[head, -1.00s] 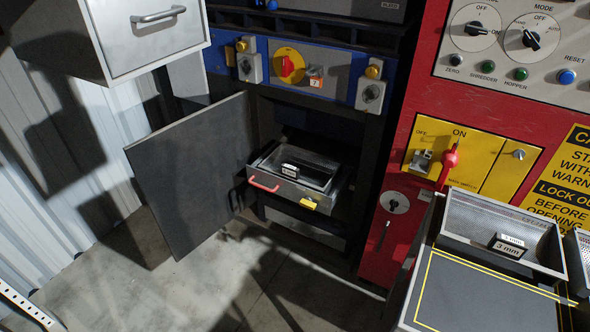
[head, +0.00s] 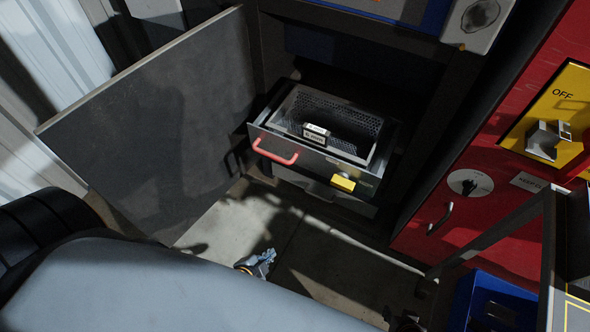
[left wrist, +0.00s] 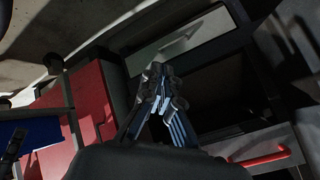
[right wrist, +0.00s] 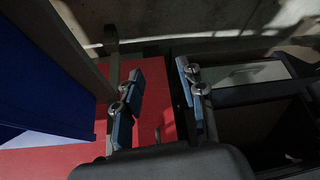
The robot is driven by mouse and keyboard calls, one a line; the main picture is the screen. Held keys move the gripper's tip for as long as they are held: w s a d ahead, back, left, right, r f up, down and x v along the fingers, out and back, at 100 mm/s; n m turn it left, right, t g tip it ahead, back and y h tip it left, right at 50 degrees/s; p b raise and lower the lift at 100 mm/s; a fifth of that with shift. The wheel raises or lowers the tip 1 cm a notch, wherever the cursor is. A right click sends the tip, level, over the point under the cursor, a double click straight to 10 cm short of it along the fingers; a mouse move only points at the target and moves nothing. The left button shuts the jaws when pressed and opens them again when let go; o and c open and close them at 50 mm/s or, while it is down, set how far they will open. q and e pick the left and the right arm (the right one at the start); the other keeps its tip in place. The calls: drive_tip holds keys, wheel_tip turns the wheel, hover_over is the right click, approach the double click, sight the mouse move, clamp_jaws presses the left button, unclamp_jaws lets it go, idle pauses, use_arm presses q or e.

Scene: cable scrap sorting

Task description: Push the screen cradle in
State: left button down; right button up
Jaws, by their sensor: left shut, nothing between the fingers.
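The screen cradle (head: 318,162) is a dark drawer with a red handle (head: 275,150) and a yellow block (head: 343,183) on its front. It sticks out of the dark cabinet. A mesh screen tray with a small labelled block (head: 315,131) sits in it. My left gripper (head: 266,258) is shut and empty, below and in front of the cradle, apart from it. In the left wrist view its fingertips (left wrist: 160,88) meet, with the red handle (left wrist: 265,160) at lower right. My right gripper (right wrist: 160,88) is open and empty; only a dark bit of it shows at the head view's bottom edge.
The open grey cabinet door (head: 155,125) stands left of the cradle. A red cabinet (head: 465,215) with a yellow switch panel is on the right. A blue bin (head: 490,305) and a dark frame stand at lower right. Bare floor lies below the cradle.

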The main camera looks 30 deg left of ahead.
use_arm(q)
drive_tip(key=w+r+m+t+b, duration=0.3)
drive_tip(key=w+r+t+b, duration=0.15)
drive_tip(key=r, duration=0.25)
drive_tip(key=m+t+b, duration=0.4)
drive_tip(key=m+b, duration=0.2)
drive_tip(key=b, duration=0.2)
approach(300, 146)
drive_tip(key=s, duration=0.7)
drive_tip(key=w+b, duration=0.1)
drive_tip(key=w, duration=1.2)
drive_tip(key=shift+d+f, duration=0.1)
drive_tip(key=shift+f, duration=0.05)
drive_tip(key=shift+w+b, duration=0.3)
drive_tip(key=shift+w, duration=0.2)
use_arm(e)
drive_tip(key=w+a+r+t+y, duration=0.1)
drive_tip(key=w+r+t, duration=0.4)
drive_tip(key=r, duration=0.8)
drive_tip(key=w+a+r+t+y, duration=0.1)
drive_tip(key=w+a+r+t, duration=0.2)
drive_tip(key=r, duration=1)
drive_tip(key=shift+w+t+y, duration=0.3)
drive_tip(key=shift+w+t, duration=0.8)
drive_tip(key=shift+w, duration=0.5)
